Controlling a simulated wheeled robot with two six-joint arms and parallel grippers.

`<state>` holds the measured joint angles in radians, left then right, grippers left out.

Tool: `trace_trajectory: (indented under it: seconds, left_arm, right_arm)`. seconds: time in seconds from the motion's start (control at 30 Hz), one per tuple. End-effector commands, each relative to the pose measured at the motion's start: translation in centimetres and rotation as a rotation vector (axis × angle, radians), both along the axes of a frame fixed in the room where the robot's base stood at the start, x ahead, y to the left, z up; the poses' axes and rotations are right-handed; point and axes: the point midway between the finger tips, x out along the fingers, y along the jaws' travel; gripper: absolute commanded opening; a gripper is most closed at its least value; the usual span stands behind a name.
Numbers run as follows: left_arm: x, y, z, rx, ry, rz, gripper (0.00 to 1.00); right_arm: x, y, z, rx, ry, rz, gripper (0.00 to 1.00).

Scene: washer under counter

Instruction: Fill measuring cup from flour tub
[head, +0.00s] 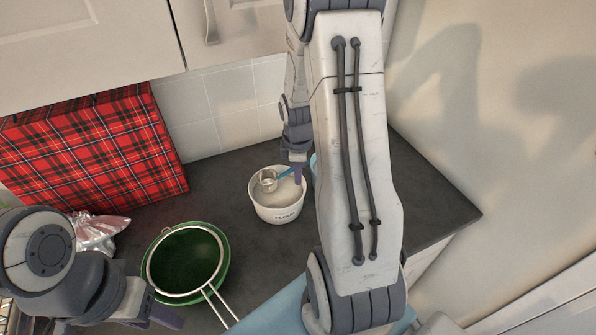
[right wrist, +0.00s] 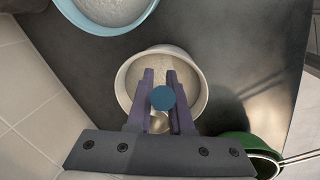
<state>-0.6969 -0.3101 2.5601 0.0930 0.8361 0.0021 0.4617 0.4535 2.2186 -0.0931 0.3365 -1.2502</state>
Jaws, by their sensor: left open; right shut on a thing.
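The white flour tub (head: 277,211) stands on the dark counter near the tiled wall, with pale flour inside. A metal measuring cup (head: 268,181) with a blue handle (head: 286,173) is within the tub's rim, on its left side. My right gripper (head: 298,173) is shut on the handle, over the tub. In the right wrist view, the blue handle end (right wrist: 163,98) shows between the fingers and the metal cup (right wrist: 159,122) below it. I cannot tell whether the cup touches the flour or holds any. My left gripper (head: 160,318) is open at the lower left, away from the tub.
A green bowl (head: 225,268) with a strainer (head: 187,262) stands left of the tub. A light blue bowl (right wrist: 90,28) with pale contents is beside the tub, mostly hidden by my right arm in the head view. A red plaid board (head: 95,145) leans at the wall.

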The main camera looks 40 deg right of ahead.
Motion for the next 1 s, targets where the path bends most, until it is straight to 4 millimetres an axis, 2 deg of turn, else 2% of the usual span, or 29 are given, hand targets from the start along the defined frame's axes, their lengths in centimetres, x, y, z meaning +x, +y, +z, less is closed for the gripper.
trace_trajectory:
  seconds: [0.03, 0.5, 1.0]
  left_arm:
    - [0.0, 0.0, -0.6, 0.0, 0.0, 0.001, 0.5]
    - [0.0, 0.0, -3.0, 0.0, 0.0, 0.0, 0.5]
    - [0.0, 0.0, -3.4, 0.0, 0.0, -0.001, 0.5]
  right_arm:
    - [0.0, 0.0, -0.8, 0.001, 0.001, 0.0, 0.0]
    - [0.0, 0.0, -4.4, 0.001, 0.001, 0.0, 0.0]
    - [0.0, 0.0, -4.9, 0.001, 0.001, 0.0, 0.0]
